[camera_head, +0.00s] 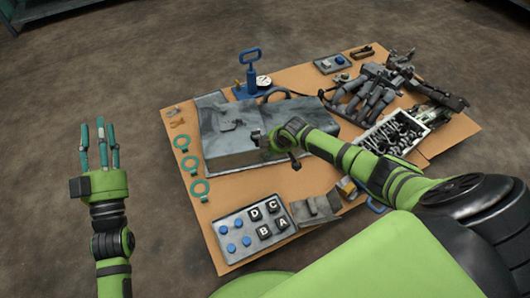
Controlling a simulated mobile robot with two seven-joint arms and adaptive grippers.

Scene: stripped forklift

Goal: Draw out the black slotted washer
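I cannot make out the black slotted washer in this view. My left gripper (100,132) is off the left side of the board, above the bare floor. Its teal fingers point up and stand apart, with nothing between them. A grey raised piece (228,119) lies on the block's top, left of the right gripper.
The brown board (190,112) carries several teal rings (189,164), a blue hand pump (250,75) with a gauge, and a tray of lettered black cubes and blue knobs (225,222). Grey machine parts (375,92) and a white bin (394,134) crowd the right. Floor on the left is clear.

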